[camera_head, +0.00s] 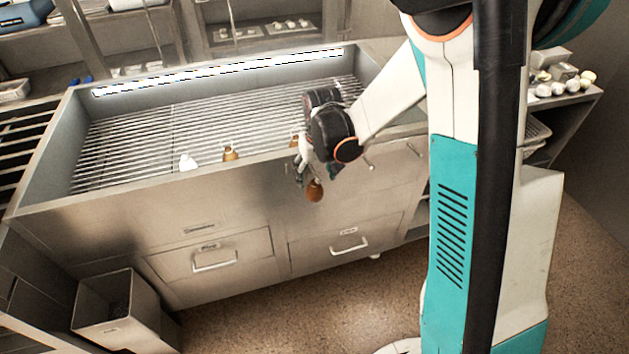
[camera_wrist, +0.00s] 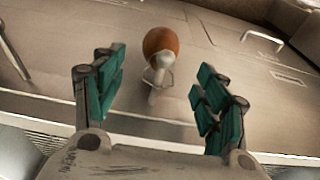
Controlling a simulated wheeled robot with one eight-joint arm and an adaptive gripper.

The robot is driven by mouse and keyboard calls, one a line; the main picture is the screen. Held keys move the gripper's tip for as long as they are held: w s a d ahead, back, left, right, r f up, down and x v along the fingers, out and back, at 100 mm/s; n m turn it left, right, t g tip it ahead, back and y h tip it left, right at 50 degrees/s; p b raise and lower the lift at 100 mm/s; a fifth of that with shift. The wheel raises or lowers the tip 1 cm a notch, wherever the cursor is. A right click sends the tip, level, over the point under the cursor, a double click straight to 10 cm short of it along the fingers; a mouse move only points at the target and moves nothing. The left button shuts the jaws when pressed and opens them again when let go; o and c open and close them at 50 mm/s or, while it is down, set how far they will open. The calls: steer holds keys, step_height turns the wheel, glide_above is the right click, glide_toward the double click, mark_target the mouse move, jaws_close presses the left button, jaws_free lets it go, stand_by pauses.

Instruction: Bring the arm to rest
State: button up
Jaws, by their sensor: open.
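My gripper (camera_head: 316,174) hangs at the end of my bent arm, in front of the sink-like steel counter's front edge. In the wrist view its two teal-padded fingers (camera_wrist: 160,68) stand wide apart. A brown-orange rounded object (camera_head: 315,191) with a pale metallic neck shows just below the gripper. In the wrist view this object (camera_wrist: 160,42) appears between and beyond the fingertips, with no finger seen touching it. What bears it cannot be told.
The steel counter (camera_head: 160,205) has a barred grille top (camera_head: 200,125) and drawers with handles. A white item (camera_head: 188,162) and a brown item (camera_head: 230,154) sit at its front edge. An open bin (camera_head: 105,300) stands at lower left. A side shelf (camera_head: 570,105) holds several small items.

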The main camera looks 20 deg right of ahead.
steer(key=shift+s+r, duration=0.2)
steer(key=shift+r, duration=0.7)
steer(key=shift+s+r, duration=0.15)
steer(key=shift+r, duration=0.8)
steer(key=shift+s+r, duration=0.2)
steer(key=shift+r, duration=0.7)
steer(key=s+r+t, duration=0.2)
steer(key=s+r, duration=0.4)
steer(key=s, duration=0.5)
steer(key=s+r+t, duration=0.3)
steer(key=s+r, duration=0.4)
steer(key=s, duration=0.4)
steer(key=shift+r, duration=0.25)
